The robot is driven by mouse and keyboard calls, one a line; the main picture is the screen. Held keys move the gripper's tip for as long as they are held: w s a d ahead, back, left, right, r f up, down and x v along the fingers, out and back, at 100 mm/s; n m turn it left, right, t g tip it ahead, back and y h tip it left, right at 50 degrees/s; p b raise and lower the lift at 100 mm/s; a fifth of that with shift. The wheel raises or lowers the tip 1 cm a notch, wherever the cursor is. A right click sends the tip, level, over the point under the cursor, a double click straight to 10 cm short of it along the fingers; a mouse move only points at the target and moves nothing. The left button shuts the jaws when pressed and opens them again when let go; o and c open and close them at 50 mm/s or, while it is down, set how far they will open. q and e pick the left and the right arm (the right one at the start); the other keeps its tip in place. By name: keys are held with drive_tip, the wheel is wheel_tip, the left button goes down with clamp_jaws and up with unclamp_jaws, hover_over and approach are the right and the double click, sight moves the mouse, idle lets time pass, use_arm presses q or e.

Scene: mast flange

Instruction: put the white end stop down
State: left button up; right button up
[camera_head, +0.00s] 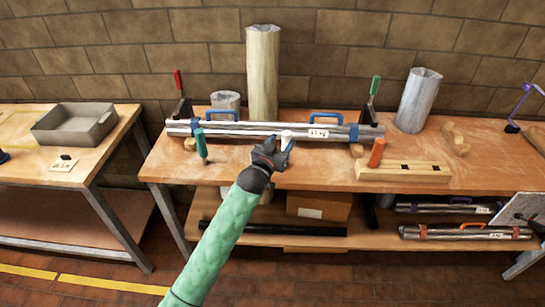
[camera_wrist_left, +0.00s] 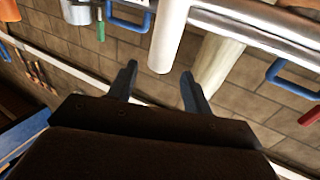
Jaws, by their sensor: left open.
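My left gripper (camera_head: 277,152) is over the front of the middle workbench, in front of the long silver mast. Its two dark fingers are spread, and they also show in the left wrist view (camera_wrist_left: 159,72). The white end stop (camera_head: 287,135) is a small white cylinder just beyond the fingertips, close against the mast in the picture. In the left wrist view the white end stop (camera_wrist_left: 170,35) has its near end at the gap between the fingertips. I cannot tell whether the fingers touch it, or what its far end rests on. My right gripper is not in view.
The silver mast (camera_head: 230,128) has blue handles and lies between clamps with red and green handles. A teal-handled tool (camera_head: 201,146), an orange-handled tool (camera_head: 377,152) and a wooden block (camera_head: 403,172) are near. A grey tray (camera_head: 75,123) sits on the left table. Bench front between tools is mostly clear.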

use_arm(q)
drive_tip(key=b+v, duration=0.1)
drive_tip(key=v, duration=0.6)
drive_tip(key=shift+b, duration=0.35)
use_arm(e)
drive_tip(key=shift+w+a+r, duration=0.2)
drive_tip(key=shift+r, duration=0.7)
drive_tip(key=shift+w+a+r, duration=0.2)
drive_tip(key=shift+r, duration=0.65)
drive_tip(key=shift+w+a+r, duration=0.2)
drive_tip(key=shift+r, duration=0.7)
